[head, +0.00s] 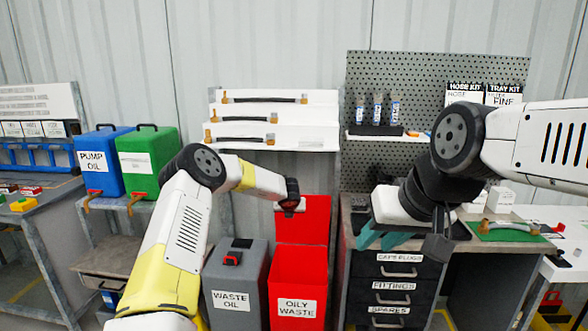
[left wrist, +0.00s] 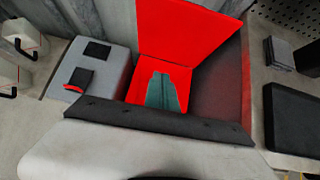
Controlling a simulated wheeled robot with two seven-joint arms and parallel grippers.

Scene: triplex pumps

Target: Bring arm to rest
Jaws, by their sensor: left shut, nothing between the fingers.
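My left arm reaches from the lower left to above the red oily waste bin (head: 297,285), whose red lid (head: 303,220) stands up. In the head view its wrist end is in front of the lid, and its fingers cannot be made out. In the left wrist view the teal fingers of my left gripper (left wrist: 166,80) are shut and empty, seen against the open bin (left wrist: 216,95). My right arm comes in from the right. My right gripper (head: 382,240) has teal fingers, low over the workbench's front edge; whether they are apart is unclear.
The grey waste oil bin (head: 235,285) stands left of the red bin. Blue (head: 100,160) and green (head: 150,160) oil containers stand further left. A drawer cabinet (head: 397,290) is under the right workbench.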

